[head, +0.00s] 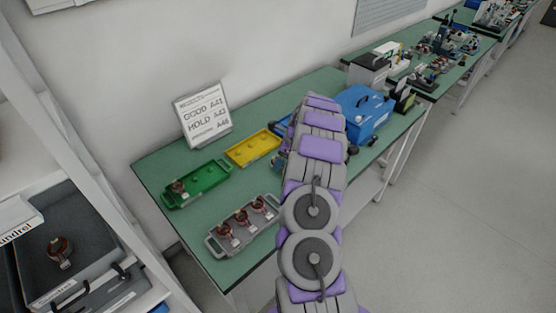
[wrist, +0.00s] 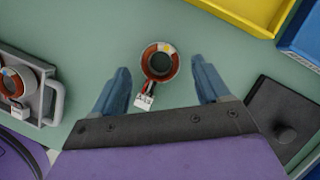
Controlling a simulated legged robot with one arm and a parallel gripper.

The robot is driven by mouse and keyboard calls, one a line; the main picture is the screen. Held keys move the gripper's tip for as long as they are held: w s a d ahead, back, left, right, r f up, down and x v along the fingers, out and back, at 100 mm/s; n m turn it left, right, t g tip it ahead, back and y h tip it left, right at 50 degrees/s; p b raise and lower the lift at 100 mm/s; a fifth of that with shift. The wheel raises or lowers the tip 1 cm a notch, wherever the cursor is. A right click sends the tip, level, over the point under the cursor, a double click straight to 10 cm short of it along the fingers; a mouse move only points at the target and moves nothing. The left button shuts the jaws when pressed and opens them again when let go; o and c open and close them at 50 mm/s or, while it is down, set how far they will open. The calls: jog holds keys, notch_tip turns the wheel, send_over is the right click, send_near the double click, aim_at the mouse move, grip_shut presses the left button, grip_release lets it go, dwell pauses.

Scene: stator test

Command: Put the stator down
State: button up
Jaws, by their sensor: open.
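A stator (wrist: 147,65), a small copper-red ring with a dark centre and a white tag, sits on the green tabletop (wrist: 95,25) in the wrist view. My gripper (wrist: 160,66) is open, with its two blue fingers apart on either side of the stator. Neither finger appears to touch it. The tag's writing is too small to read surely. A green tray (head: 208,189) there holds one stator (head: 180,187). A grey tray (head: 214,245) holds three more.
A yellow tray (head: 247,151) lies behind the grey tray, with a blue tray (wrist: 300,48) beside it. A dark plate with a knob (wrist: 286,134) lies right of my gripper. A sign (head: 203,115) stands at the back. A blue box (head: 364,110) stands farther right.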

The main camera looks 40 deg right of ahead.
jog(key=p+v, duration=0.2)
jog(key=v, duration=0.8)
jog(key=s+a+r+n+g, duration=0.15)
jog(key=a+r+n, duration=0.35)
jog(key=a, duration=0.5)
jog(key=s+a+r+n, duration=0.3)
jog(key=a+r+n, duration=0.15)
jog(key=a, duration=0.45)
jog(key=s+a+r+n+g, duration=0.1)
jog(key=s+a+r+n, duration=0.25)
jog(key=a+r, duration=0.45)
jog(key=s+a+n+g, duration=0.1)
jog(key=s+a+n, duration=0.5)
jog(key=s+a, duration=0.25)
jog(key=s+a+n+g+h, duration=0.1)
jog(key=s+a+n, duration=0.3)
jog(key=s, duration=1.8)
jog(key=f+n+h, duration=0.1)
jog(key=n, duration=0.4)
jog(key=shift+s+n+g+h, duration=0.2)
jog(key=shift+n+g+h, duration=0.1)
jog(key=shift+g+h, duration=0.1)
jog(key=shift+d+r, duration=0.1)
jog(key=shift+d, duration=0.05)
